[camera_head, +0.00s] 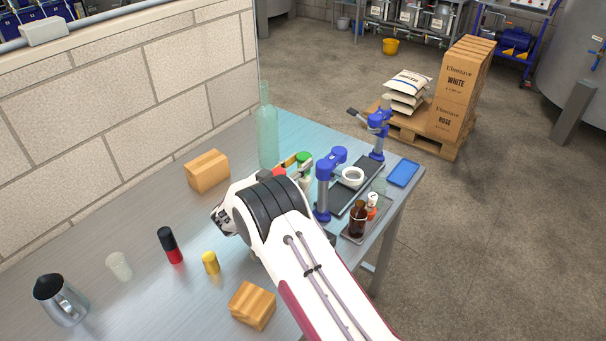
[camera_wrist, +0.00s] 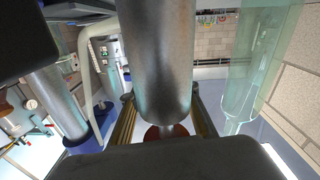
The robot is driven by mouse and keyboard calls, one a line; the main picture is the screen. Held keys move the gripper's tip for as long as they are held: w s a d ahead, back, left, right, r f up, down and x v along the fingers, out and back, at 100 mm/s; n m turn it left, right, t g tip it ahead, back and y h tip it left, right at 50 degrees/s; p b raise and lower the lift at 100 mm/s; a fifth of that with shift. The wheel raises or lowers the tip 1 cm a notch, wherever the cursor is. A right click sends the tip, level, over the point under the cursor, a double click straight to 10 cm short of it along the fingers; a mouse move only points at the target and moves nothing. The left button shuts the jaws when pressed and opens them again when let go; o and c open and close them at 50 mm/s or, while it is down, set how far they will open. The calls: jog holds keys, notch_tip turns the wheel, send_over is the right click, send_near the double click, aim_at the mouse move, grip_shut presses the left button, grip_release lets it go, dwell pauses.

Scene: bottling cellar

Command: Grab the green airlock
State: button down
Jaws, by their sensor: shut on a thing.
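A small item with a green top (camera_head: 304,157), the only green-topped one I see, stands beside the blue bench device, right at my gripper. My gripper (camera_head: 293,166) is mostly hidden by my wrist in the head view. In the wrist view, its gold-edged fingers (camera_wrist: 163,118) lie on either side of a grey, metallic-looking cylinder (camera_wrist: 155,60). The jaws are shut on it. A reddish-brown round part (camera_wrist: 166,132) shows below the cylinder. I cannot tell whether the cylinder belongs to the green-topped item.
A tall glass bottle (camera_head: 267,135) stands just behind my gripper. Blue bench devices (camera_head: 323,190) and a brown bottle (camera_head: 358,219) stand to the right. Wooden blocks (camera_head: 207,171), a yellow cylinder (camera_head: 210,262), a red-black cylinder (camera_head: 170,246) and a steel jug (camera_head: 60,299) stand left.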

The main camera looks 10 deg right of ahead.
notch_tip(320, 180, up, 10)
dwell(1.0)
dwell(0.6)
